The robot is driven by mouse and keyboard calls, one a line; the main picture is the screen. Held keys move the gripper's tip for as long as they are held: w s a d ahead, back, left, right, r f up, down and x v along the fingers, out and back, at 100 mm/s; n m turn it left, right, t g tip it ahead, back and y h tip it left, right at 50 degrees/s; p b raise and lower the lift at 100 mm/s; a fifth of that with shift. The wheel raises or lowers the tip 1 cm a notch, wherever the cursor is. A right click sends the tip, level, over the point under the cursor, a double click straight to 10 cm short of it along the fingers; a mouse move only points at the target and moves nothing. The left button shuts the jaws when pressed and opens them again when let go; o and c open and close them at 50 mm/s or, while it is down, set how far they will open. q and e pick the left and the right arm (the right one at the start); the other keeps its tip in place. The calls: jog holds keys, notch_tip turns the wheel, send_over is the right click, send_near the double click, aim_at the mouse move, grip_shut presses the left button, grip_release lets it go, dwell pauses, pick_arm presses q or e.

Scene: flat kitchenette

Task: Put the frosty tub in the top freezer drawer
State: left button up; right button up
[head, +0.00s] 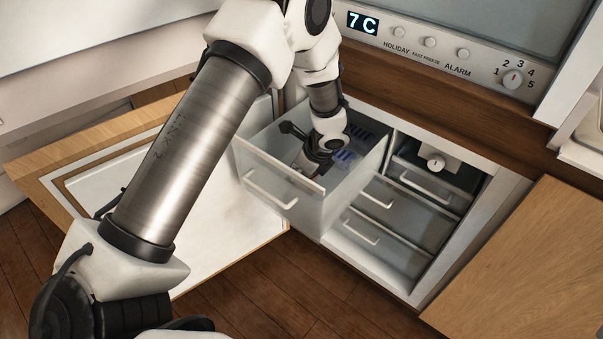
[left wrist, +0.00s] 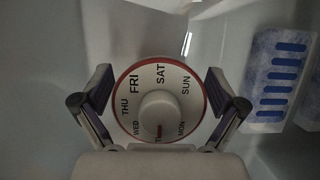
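A round white tub (left wrist: 181,84) with a red rim, a centre knob and weekday names on its lid shows in the left wrist view. It is between the two fingers of my left gripper (left wrist: 160,91), inside the pulled-out top drawer (head: 270,189). The fingers are spread on either side of the tub, with narrow gaps showing at the rim. In the head view my left gripper (head: 305,147) reaches down into this drawer and mostly hides the tub. My right gripper is not in view.
Blue-slotted frosty packs (left wrist: 277,80) lie in the drawer beside the tub. Lower drawers (head: 375,232) are shut. A wooden door (head: 95,160) stands open at left. A control panel (head: 440,45) reading 7 C is above.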

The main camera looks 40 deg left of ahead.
pick_arm(q)
jog(key=shift+r, duration=0.4)
jog(key=p+v, duration=0.3)
jog(key=v, duration=0.8)
jog(key=shift+d+r, duration=0.15)
jog(key=shift+r, duration=0.1)
jog(key=shift+r+p, duration=0.1)
jog(key=shift+p, duration=0.2)
